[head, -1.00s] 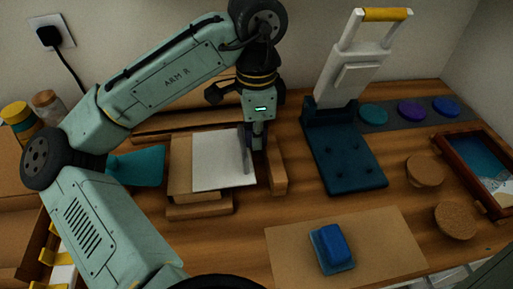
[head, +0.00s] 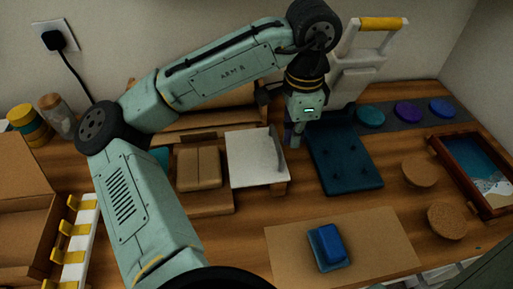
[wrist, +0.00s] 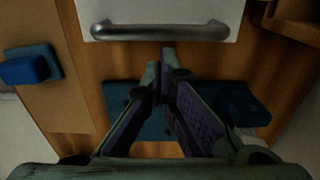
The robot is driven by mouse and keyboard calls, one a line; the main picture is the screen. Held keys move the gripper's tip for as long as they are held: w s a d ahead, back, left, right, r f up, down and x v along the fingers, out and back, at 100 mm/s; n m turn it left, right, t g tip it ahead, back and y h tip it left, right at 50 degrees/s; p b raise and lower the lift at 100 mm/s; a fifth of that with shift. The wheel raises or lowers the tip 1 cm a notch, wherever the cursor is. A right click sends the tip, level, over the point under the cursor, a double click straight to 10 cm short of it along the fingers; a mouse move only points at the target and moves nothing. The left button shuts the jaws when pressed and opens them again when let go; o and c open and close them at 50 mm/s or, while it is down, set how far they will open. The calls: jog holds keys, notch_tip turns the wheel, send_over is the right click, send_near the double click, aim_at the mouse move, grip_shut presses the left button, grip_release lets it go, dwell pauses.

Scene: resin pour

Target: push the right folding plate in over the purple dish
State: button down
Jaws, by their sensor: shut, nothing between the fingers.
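A flat white plate (head: 248,160) with a grey bar handle (head: 275,150) lies on brown blocks in the middle of the table. The handle also shows at the top of the wrist view (wrist: 160,31). My gripper (head: 296,138) is shut and empty, pointing down just right of the handle. It is between the white plate and a dark blue padded board (head: 345,165); I cannot tell whether it touches either. A white panel (head: 355,75) with a yellow grip stands upright behind that board. A purple round dish (head: 407,113) sits at the back right, apart from both plates.
Teal (head: 371,117) and blue (head: 441,107) discs flank the purple one. A blue block (head: 328,245) lies on a tan sheet (head: 385,240) in front. Cork discs (head: 447,220) and a framed tray (head: 497,185) are at right. A cardboard box (head: 25,200) is at left.

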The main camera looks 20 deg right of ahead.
notch_tip(320, 180, up, 10)
jog(key=p, duration=0.4)
jog(key=shift+d, duration=0.4)
